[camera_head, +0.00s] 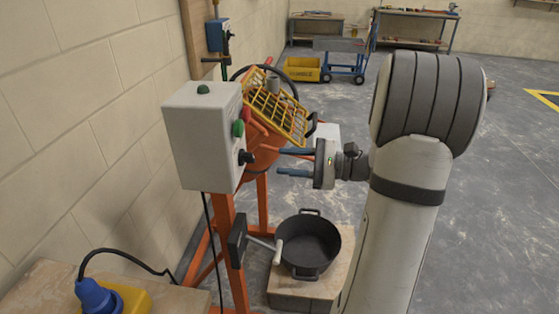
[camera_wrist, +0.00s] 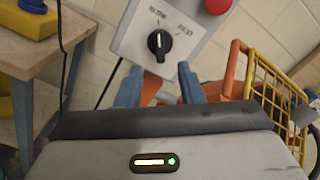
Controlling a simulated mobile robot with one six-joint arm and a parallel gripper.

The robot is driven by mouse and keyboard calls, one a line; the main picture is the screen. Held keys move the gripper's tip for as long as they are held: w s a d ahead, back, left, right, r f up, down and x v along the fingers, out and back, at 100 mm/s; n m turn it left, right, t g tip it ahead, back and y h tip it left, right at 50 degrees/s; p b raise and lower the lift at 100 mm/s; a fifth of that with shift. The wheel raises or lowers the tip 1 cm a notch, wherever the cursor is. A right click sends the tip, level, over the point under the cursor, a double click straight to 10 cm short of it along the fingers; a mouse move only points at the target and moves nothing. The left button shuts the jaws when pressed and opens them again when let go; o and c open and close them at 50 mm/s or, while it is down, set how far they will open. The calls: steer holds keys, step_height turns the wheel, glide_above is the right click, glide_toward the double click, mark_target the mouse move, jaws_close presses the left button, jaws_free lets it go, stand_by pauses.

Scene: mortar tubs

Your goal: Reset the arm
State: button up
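My gripper (camera_head: 284,162) is held out to the left, in front of the orange mixer and a little right of the grey control box (camera_head: 200,135). Its two blue fingers are apart with nothing between them. In the wrist view, my gripper (camera_wrist: 160,88) points at the lower part of the control box (camera_wrist: 170,22), and its black rotary knob (camera_wrist: 159,42) shows just beyond the fingertips. The fingers look clear of the knob. My arm stands upright at the right of the head view.
The orange mixer (camera_head: 262,150) has a yellow grille (camera_head: 277,108), also in the wrist view (camera_wrist: 268,100). A black tub (camera_head: 310,245) stands on a low block below my gripper. A table with a blue plug (camera_head: 98,297) is at lower left. Open floor lies to the right.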

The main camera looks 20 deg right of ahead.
stand_by(0.4)
steer(key=s+a+n+g+h+p, duration=0.35)
steer(key=s+a+n+g, duration=0.35)
steer(key=a, duration=0.4)
steer(key=s+d+r+n+h+p, duration=0.1)
steer(key=s+n+h+p, duration=0.2)
steer(key=s+n+h, duration=0.6)
steer(key=s+h, duration=0.1)
steer(key=h, duration=0.2)
steer(key=shift+r+n+t+p, duration=0.3)
steer(key=shift+r+n+p, duration=0.05)
steer(key=shift+n, duration=0.05)
steer(key=shift+s+d, duration=0.1)
stand_by(0.4)
